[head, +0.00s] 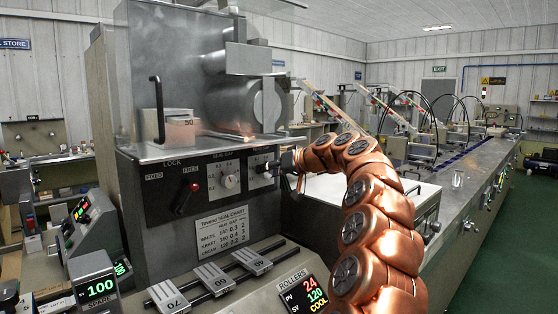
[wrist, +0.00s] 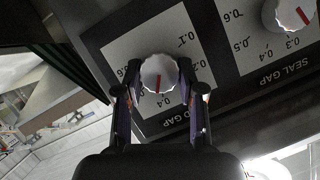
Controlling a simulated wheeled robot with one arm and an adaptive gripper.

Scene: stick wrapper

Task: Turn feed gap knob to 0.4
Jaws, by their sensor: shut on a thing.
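The feed gap knob (wrist: 158,76) is a small white ridged knob with a red line, on a white dial plate (wrist: 122,47) with black numerals. In the wrist view the dial is upside down, and the red line runs down the picture. Some numerals near it are partly hidden by the fingers, so I cannot tell the exact reading. My gripper (wrist: 158,82) is shut on the knob, a finger on each side. In the head view my gripper (head: 292,162) reaches the dark panel from the right and partly hides this dial.
The seal gap knob (head: 230,182) is just left of the feed gap dial; it also shows in the wrist view (wrist: 288,14). A red-tipped lever (head: 184,198) and a seal chart (head: 223,228) are on the machine front. Sliding blocks (head: 212,278) sit on rails below.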

